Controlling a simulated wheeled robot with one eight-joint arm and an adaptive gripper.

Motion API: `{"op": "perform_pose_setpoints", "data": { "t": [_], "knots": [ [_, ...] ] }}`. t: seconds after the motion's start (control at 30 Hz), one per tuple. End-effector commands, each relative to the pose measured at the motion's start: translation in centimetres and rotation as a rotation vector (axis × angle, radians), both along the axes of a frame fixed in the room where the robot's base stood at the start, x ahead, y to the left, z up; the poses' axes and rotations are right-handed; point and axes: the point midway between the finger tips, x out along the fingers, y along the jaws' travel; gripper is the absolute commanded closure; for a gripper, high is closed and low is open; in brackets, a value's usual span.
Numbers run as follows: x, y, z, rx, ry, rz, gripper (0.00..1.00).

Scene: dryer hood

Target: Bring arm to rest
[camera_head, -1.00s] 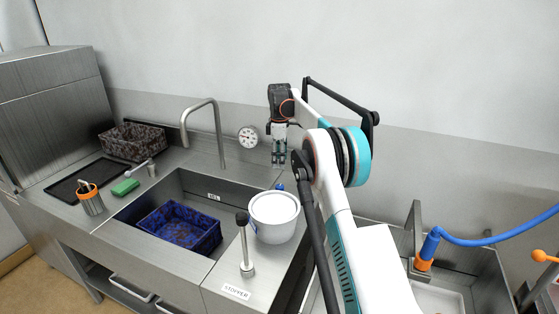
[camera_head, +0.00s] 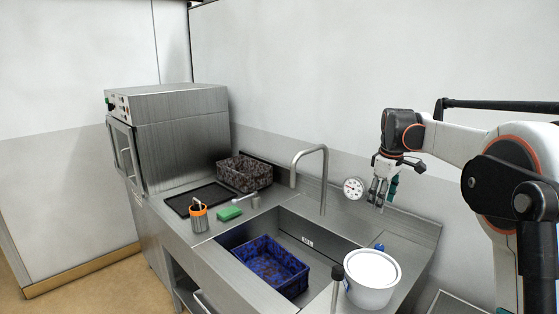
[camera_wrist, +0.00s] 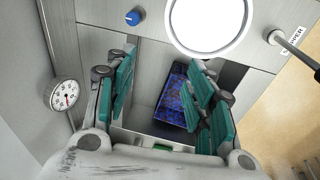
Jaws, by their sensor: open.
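My gripper (camera_head: 379,196) hangs from my white and black arm at the right of the head view, above the back right of the sink counter. Its fingers point down and hold nothing. In the wrist view my gripper (camera_wrist: 160,92) shows its teal finger pads spread apart, with the sink and the blue basket between and beyond them. No fingertip appears to touch anything.
A white lidded bucket (camera_head: 372,277) stands right of the sink, near a black-knobbed stopper lever (camera_head: 337,273). A blue basket (camera_head: 263,266) lies in the sink. The faucet (camera_head: 324,180) and dial gauge (camera_head: 352,188) are left of my gripper. A dark basket (camera_head: 244,173) stands farther left.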

Motion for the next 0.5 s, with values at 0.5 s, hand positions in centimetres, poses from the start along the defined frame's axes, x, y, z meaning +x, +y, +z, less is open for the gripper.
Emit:
{"op": "perform_pose_setpoints", "data": {
  "t": [0.5],
  "knots": [
    [-13.5, 5.1, 3.9, 0.058, -0.157, -0.244, 0.51]
  ]
}}
